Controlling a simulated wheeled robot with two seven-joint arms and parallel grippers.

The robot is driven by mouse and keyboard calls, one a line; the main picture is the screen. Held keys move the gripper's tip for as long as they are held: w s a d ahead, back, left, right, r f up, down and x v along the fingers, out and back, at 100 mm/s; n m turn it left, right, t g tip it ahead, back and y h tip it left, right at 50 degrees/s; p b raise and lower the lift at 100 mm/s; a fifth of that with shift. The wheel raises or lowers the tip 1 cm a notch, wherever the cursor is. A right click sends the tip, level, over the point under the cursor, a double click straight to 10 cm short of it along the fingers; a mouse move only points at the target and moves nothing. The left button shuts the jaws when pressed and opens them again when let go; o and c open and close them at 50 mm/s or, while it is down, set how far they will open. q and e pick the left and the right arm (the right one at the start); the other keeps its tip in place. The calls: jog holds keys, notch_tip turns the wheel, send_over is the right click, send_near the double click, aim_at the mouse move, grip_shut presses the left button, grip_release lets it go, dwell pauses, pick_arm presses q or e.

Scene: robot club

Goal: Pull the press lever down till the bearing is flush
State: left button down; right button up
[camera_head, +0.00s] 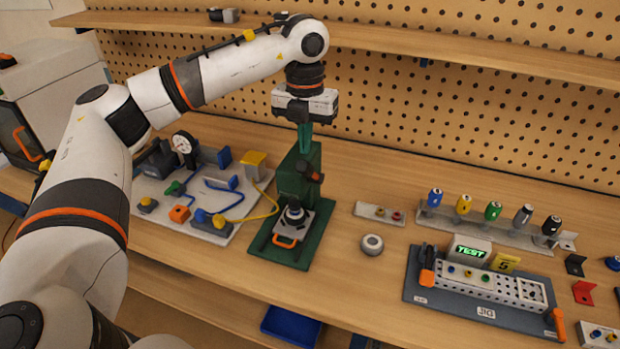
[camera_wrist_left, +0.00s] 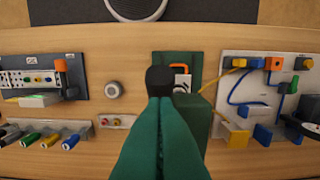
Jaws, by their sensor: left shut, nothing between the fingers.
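The green press (camera_head: 321,152) stands upright on its green base (camera_head: 314,246) at the middle of the bench. Its lever (camera_head: 315,177) has a dark end and sticks out from the front of the column. Below it, a dark round part sits over a light plate (camera_head: 307,216) with an orange handle (camera_head: 284,242); I cannot tell how far in the bearing is. My left gripper (camera_head: 304,142) is shut and empty, pointing down at the column's top. In the left wrist view its teal fingers (camera_wrist_left: 160,105) meet, with a black part (camera_wrist_left: 160,80) just beyond. My right gripper is out of view.
A board with blue cables and a gauge (camera_head: 184,143) lies left of the press. Right are a small round grey piece (camera_head: 372,244), a small plate (camera_head: 379,213), a tool rack (camera_head: 480,225) and a blue-grey jig (camera_head: 420,292). A shelf (camera_head: 450,55) runs behind.

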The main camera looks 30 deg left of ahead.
aim_at(302, 162)
pick_arm(q)
jog(key=shift+f, duration=0.2)
dwell(0.4)
jog(key=shift+f+b, duration=0.7)
jog(key=shift+f, duration=0.15)
jog(key=shift+s+d+f+b, duration=0.2)
jog(key=shift+s+f+b, duration=0.75)
jog(key=shift+f+b, duration=0.05)
jog(key=shift+f, duration=0.15)
jog(key=shift+s+d+f+b, duration=0.1)
jog(key=shift+s+f+b, duration=0.3)
jog(key=shift+f+b, duration=0.15)
jog(key=shift+s+d+f+b, duration=0.1)
jog(key=shift+s+f+b, duration=0.25)
jog(key=shift+f+b, duration=0.2)
